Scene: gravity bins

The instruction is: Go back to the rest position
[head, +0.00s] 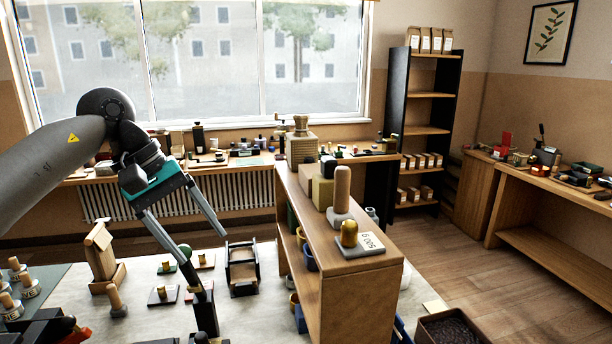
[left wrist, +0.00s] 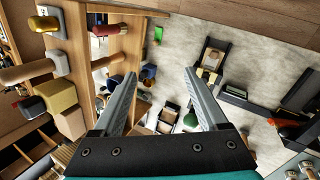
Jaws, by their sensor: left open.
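My left gripper (head: 203,245) hangs from the arm that comes in from the left. Its two grey fingers are spread apart and point down and to the right, above the light work surface (head: 140,285). Nothing is between the fingers. In the left wrist view the open fingers (left wrist: 159,74) show from behind, with a gap between them. They appear apart from the things beyond them. My right gripper is in neither view.
Right of the gripper stands a wooden shelf unit (head: 345,252), with a gold-knobbed weight (head: 349,234) and a wooden-handled tool (head: 342,190) on top. Below are a wooden stand (head: 102,255) and a black-framed holder (head: 242,270). Floor (head: 500,290) is clear at right.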

